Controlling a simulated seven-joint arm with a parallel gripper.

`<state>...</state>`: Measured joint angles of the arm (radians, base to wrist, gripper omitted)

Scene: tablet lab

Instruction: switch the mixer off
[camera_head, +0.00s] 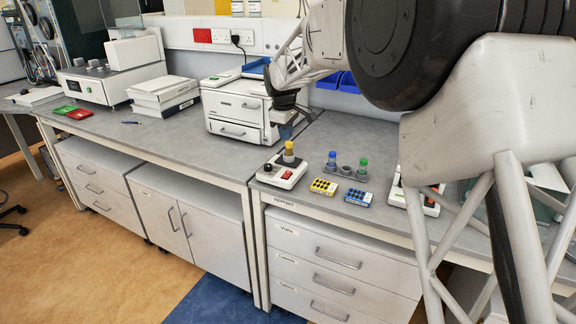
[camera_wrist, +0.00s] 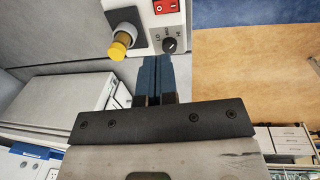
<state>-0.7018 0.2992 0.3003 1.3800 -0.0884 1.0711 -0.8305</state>
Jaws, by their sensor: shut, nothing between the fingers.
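The mixer (camera_head: 268,179) is a small white box near the bench's front edge. A yellow-capped vial (camera_head: 289,150) stands upright on it. The mixer has a red rocker switch (camera_head: 287,175) and a black knob. In the wrist view the mixer is at the top, with the vial's yellow cap (camera_wrist: 118,50), the red switch (camera_wrist: 165,6) cut by the upper edge, and the knob (camera_wrist: 169,45) between LO and HI marks. Which side of the switch is pressed cannot be told. My gripper (camera_wrist: 163,60) is shut and empty, its blue fingertips above the mixer, apart from the switch.
Right of the mixer are a grey rack (camera_head: 347,174) with blue- and green-capped vials, a yellow block (camera_head: 324,187) and a blue block (camera_head: 358,197). My arm partly hides another white device at right. Bench left of the mixer is clear.

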